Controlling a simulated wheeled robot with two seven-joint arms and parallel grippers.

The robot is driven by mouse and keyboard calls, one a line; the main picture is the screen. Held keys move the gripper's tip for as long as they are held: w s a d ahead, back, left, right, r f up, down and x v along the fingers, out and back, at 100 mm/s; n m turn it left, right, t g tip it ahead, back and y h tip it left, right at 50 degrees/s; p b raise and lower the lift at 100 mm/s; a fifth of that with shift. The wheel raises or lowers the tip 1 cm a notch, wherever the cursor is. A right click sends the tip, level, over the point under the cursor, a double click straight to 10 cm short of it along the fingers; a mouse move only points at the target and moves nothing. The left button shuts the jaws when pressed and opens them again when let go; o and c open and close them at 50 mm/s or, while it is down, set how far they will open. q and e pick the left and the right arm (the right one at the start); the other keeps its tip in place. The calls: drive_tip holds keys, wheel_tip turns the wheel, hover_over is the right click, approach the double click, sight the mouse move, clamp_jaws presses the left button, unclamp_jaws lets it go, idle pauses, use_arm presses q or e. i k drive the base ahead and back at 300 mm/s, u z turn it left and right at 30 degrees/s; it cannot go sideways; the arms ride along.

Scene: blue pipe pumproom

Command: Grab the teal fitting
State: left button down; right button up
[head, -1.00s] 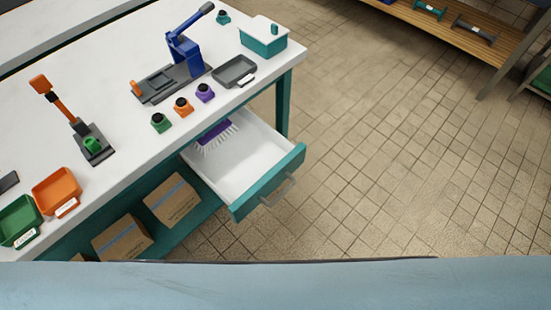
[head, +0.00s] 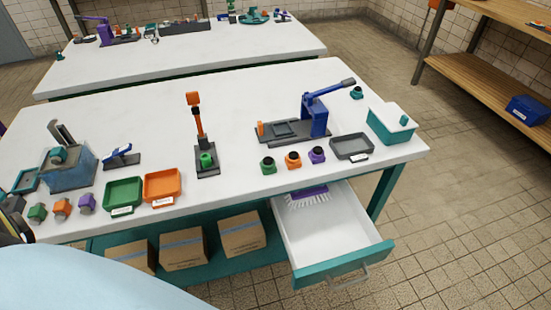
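A small teal fitting (head: 357,93) with a dark top stands on the white workbench (head: 390,160) at the back right. It is behind the white-and-teal box and near the end of the blue press's lever. Another teal piece (head: 58,155) sits in the grey-blue device at the bench's left end. Neither gripper can be made out in the head view. A dark shape at the lower left edge is cut off, and I cannot tell what it is.
Green (head: 268,166), orange (head: 293,160) and purple (head: 317,155) fittings stand before the blue press (head: 316,118). A grey tray (head: 352,147) and white-and-teal box (head: 391,125) are at right. An open drawer (head: 345,266) juts out in front. Floor right of the bench is clear.

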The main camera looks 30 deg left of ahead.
sight(57, 154)
drive_tip(key=u, duration=2.45)
drive_tip(key=k, duration=0.5)
drive_tip(key=u, duration=1.65)
drive_tip(key=i, duration=2.6)
drive_tip(key=z, duration=2.75)
